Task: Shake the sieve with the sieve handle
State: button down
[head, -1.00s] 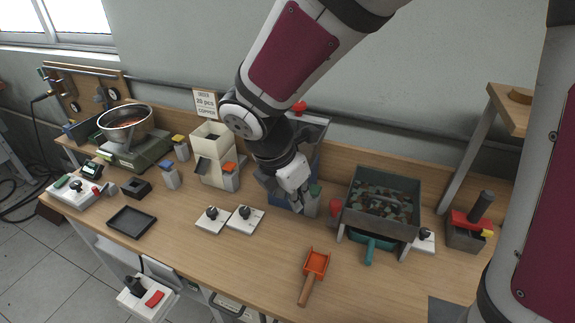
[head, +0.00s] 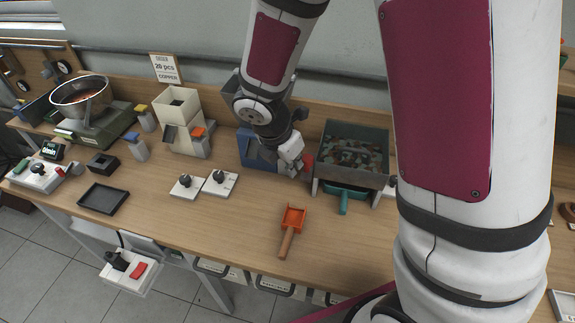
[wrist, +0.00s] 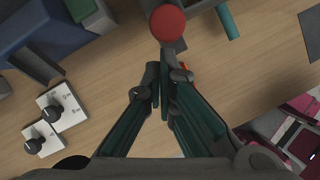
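The sieve (head: 352,170) is a dark grey tray of mixed chips on a stand at the back right of the bench. Its red handle (head: 307,161) sticks out on the left side; in the wrist view its round red end (wrist: 167,22) is just beyond the fingertips. My gripper (head: 296,163) is close to the handle on its left. In the wrist view my gripper's fingers (wrist: 163,76) converge to almost touching, with nothing seen between them. They look apart from the red end, though depth is hard to judge.
An orange scoop (head: 291,222) lies in front, and a teal tray (head: 345,194) is under the sieve. Two white knob plates (head: 187,187) (head: 221,183) sit to the left. A blue box (head: 258,149) stands behind my gripper.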

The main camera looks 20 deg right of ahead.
jog(key=shift+w, duration=0.1)
jog(key=w+d, duration=0.1)
jog(key=w, duration=0.1)
jog(key=w+d, duration=0.2)
jog(key=shift+w+d, duration=0.1)
jog(key=shift+w, duration=0.25)
